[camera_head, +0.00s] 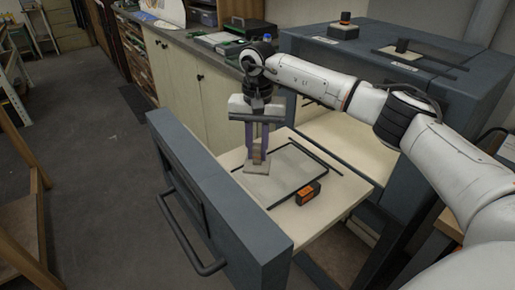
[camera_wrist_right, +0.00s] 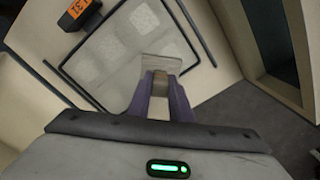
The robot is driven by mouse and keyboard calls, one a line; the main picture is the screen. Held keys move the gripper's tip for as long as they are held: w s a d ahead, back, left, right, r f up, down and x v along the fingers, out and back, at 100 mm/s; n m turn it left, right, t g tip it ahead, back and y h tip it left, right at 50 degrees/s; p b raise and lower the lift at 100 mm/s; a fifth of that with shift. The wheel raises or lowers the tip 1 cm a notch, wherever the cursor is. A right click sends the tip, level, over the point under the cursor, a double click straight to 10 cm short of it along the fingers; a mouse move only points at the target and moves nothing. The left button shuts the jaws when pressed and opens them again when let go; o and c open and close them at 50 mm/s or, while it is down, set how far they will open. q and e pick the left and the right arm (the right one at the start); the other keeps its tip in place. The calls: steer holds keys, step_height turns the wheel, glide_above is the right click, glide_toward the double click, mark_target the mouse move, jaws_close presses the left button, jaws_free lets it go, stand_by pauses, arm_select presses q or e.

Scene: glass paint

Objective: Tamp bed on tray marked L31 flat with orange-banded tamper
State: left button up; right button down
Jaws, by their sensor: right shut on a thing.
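My right gripper (camera_head: 258,155) is shut on a tamper with a tan handle and a pale flat foot (camera_head: 257,168). The fingers hide much of the handle, and I cannot make out the band's colour. In the right wrist view the tamper's foot (camera_wrist_right: 162,64) is at or just over the edge of a pale grey bed (camera_wrist_right: 125,45); contact is unclear. The bed (camera_head: 285,172) shows faint square marks and lies inside dark rails on a pulled-out tray board (camera_head: 345,197). An orange-faced tag (camera_head: 308,192) on it reads partly "31" in the wrist view (camera_wrist_right: 77,17). My left gripper is out of view.
The dark drawer front (camera_head: 215,195) with its bar handle stands at the tray's left. Open floor lies to the left.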

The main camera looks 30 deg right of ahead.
steer(key=shift+s+f, duration=0.1)
steer(key=shift+f, duration=0.25)
steer(key=shift+r+p, duration=0.65)
steer(key=shift+r, duration=0.55)
steer(key=shift+d, duration=0.1)
glide_above(275, 161)
steer(key=shift+f+b, duration=0.45)
steer(key=shift+f, duration=0.6)
steer(key=shift+f, duration=0.15)
